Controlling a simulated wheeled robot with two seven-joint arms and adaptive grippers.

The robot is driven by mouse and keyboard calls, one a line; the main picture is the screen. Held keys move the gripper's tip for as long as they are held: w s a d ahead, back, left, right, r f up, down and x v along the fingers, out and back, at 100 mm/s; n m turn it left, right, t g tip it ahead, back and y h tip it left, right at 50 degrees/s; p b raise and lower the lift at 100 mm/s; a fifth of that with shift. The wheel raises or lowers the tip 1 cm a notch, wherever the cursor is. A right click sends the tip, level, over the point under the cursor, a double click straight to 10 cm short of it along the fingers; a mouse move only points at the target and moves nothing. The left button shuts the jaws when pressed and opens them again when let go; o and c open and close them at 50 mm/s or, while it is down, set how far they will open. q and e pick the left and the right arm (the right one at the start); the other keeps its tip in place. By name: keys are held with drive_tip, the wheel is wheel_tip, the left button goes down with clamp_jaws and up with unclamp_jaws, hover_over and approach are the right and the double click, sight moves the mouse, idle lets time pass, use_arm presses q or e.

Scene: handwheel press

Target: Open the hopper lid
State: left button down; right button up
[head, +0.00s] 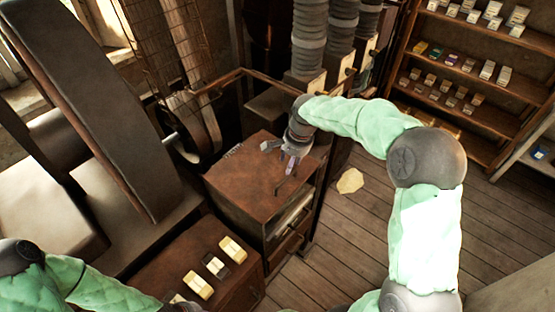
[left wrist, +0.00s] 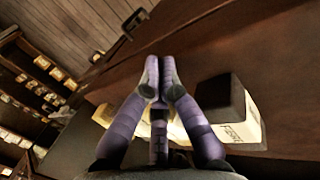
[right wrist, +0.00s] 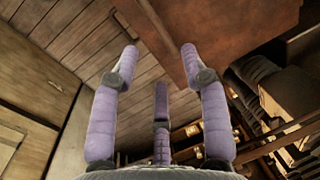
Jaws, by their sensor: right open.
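The brown box (head: 262,178) in the middle of the head view has a flat top that looks like the hopper lid; it lies level and closed. A thin dark handle-like piece shows on it, partly hidden by my right gripper (head: 285,160). That gripper is over the top; contact cannot be told. In the right wrist view its fingers (right wrist: 160,58) are spread and empty, with a brown panel (right wrist: 235,35) beside the right finger. My left gripper (left wrist: 158,75) has its fingertips together, with nothing visible between them, near a brown surface and cream packages (left wrist: 230,108).
A lower brown cabinet (head: 225,285) carries several cream packages (head: 198,285). Shelves (head: 470,70) with small boxes stand at the back right. A big wheel and belt machinery (head: 95,110) fill the left. A pale scrap (head: 350,181) lies on the open wooden floor.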

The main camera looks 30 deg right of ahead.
sight(285, 180)
use_arm(q)
drive_tip(key=shift+w, duration=0.2)
use_arm(e)
drive_tip(key=f, duration=0.5)
drive_tip(key=w+f+p, duration=0.1)
drive_tip(key=f, duration=0.2)
drive_tip(key=shift+a+f, duration=0.15)
drive_tip(key=shift+a, duration=0.1)
drive_tip(key=shift+s+f, duration=0.2)
drive_tip(key=shift+f, duration=0.3)
drive_tip(key=shift+w+f, duration=0.25)
drive_tip(key=shift+w, duration=0.05)
use_arm(q)
drive_tip(key=shift+s+r, duration=0.7)
drive_tip(key=shift+r, duration=0.15)
use_arm(e)
drive_tip(key=shift+s, duration=0.15)
clamp_jaws()
